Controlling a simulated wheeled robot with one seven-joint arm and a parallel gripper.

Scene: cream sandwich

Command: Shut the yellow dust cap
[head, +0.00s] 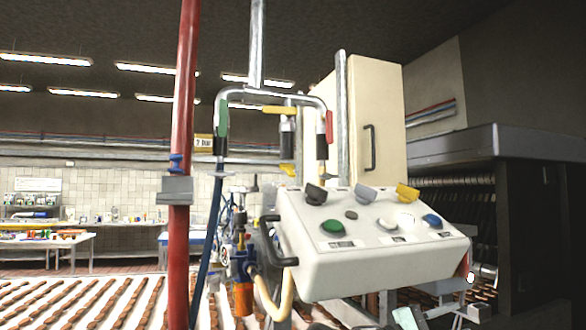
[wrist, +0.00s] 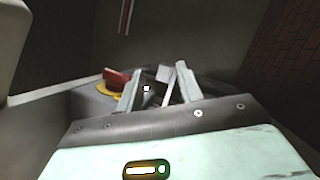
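Below a pipe frame in the head view, a black and grey coupling (head: 287,138) hangs under a yellow handle (head: 280,110). A small yellow piece (head: 287,168) sits at its lower end and looks like the yellow dust cap. Whether it is seated or hanging loose is too small to tell. My gripper (wrist: 160,72) shows in the wrist view with its two metal fingers apart and nothing clearly between them. Pale green parts of my arm show at the bottom right of the head view, below the control box and well away from the cap.
A white control box (head: 365,270) with coloured knobs stands in front of and right of the cap. A red pipe (head: 180,120) rises at left. A red knob on a yellow base (wrist: 115,80) is near my fingers. A conveyor (head: 80,305) carries brown biscuits at lower left.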

